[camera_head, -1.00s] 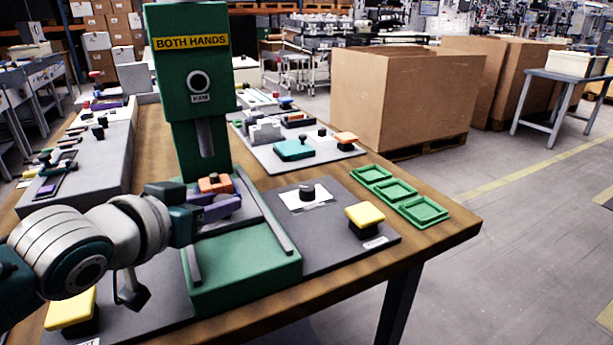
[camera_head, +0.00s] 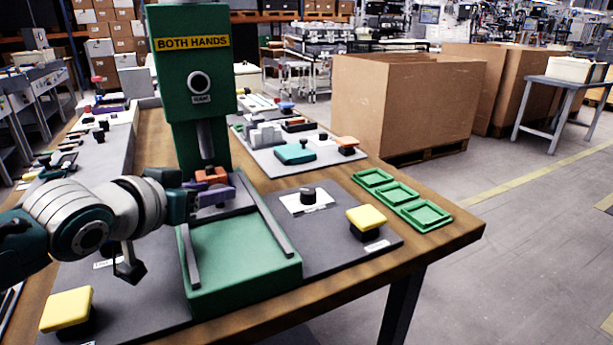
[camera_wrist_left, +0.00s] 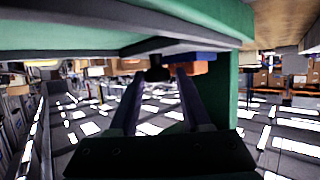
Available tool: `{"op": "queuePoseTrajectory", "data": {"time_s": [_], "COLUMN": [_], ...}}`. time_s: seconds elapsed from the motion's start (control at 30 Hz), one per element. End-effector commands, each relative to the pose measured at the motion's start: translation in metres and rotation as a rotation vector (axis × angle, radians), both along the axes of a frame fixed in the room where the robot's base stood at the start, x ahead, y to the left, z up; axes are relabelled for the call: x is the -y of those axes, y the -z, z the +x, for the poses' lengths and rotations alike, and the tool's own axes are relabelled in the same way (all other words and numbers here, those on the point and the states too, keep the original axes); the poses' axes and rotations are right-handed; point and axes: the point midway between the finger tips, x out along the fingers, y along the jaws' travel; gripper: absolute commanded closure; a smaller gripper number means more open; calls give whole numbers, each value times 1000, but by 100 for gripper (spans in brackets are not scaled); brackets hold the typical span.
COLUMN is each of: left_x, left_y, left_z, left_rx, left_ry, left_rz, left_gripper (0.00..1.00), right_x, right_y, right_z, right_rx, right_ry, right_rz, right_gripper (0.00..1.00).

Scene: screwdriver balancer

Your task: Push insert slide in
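A green press (camera_head: 190,110) labelled "BOTH HANDS" stands on the table. Its green base (camera_head: 235,262) carries two grey rails. The slide (camera_head: 232,209), a dark plate, sits at the far end between the rails. An orange piece (camera_head: 211,175) is on it, just below the grey ram (camera_head: 206,140). My left gripper (camera_head: 225,196) reaches in from the left, its purple-grey fingers at the slide. In the left wrist view its fingers (camera_wrist_left: 164,75) are apart, with a dark knob (camera_wrist_left: 157,70) between or just beyond the tips; contact is unclear. My right gripper is out of view.
Yellow buttons stand left (camera_head: 67,308) and right (camera_head: 366,216) of the press. A black knob (camera_head: 308,196) on a white plate and green trays (camera_head: 424,215) lie to the right. A fixture board (camera_head: 270,163) is behind. The front of the press base is bare.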

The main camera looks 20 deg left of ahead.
Motion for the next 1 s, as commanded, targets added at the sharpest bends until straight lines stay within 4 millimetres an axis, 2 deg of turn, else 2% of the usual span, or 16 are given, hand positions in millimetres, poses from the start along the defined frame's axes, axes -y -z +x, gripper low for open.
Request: {"op": "queuePoseTrajectory", "data": {"time_s": [0.03,0.17,0.4,0.53,1.0], "left_x": [0,0,1,2,7], "left_y": [0,-1,-1,-6,-35], "left_z": [0,0,0,-8,-80], "left_rx": [1,2,4,3,1], "left_ry": [0,1,2,3,2], "left_rz": [1,1,0,-1,-1], "left_gripper": [46,32,32,32,32], "right_x": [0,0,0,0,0], "right_y": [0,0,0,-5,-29], "right_z": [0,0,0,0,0], "right_rx": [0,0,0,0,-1], "right_ry": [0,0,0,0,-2], "right_rz": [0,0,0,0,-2], "right_gripper": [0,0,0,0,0]}}
